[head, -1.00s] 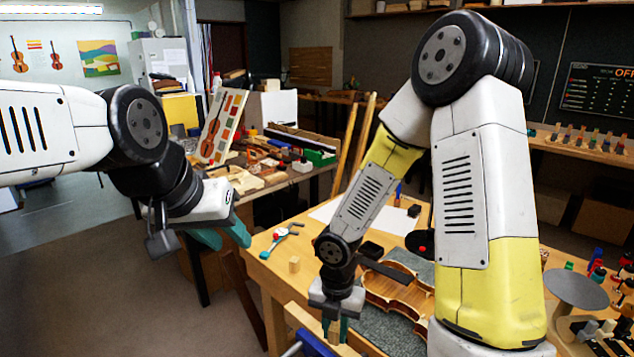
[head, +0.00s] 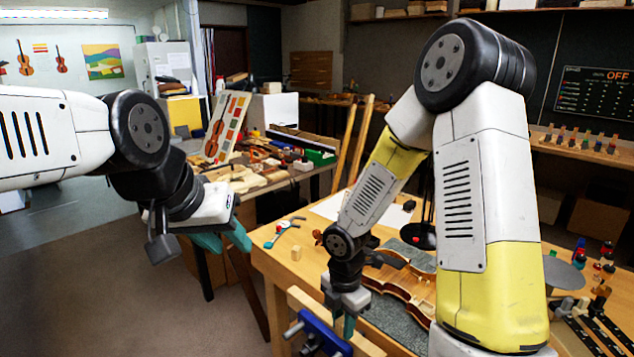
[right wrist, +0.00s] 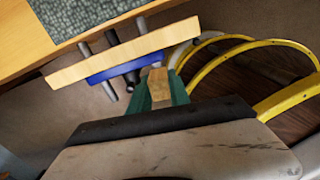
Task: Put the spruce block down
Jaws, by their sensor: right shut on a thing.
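The spruce block (right wrist: 159,84), a small pale wooden piece, is held between the green fingers of my right gripper (right wrist: 160,92) in the right wrist view. In the head view my right gripper (head: 345,326) points down near the bench's front edge, by the vise; its fingertips are partly visible and the block is hard to make out there. The bench (head: 268,262) carries another small upright pale block (head: 296,253) near its left edge. My left gripper (head: 222,242) is apart from the bench at the left, its teal fingers spread and empty.
The vise with blue metal (head: 322,332) and a wooden jaw (right wrist: 120,53) stands at the bench's front edge. A violin body (head: 400,288) lies on a grey mat (head: 398,322). Bare bench top surrounds the small block.

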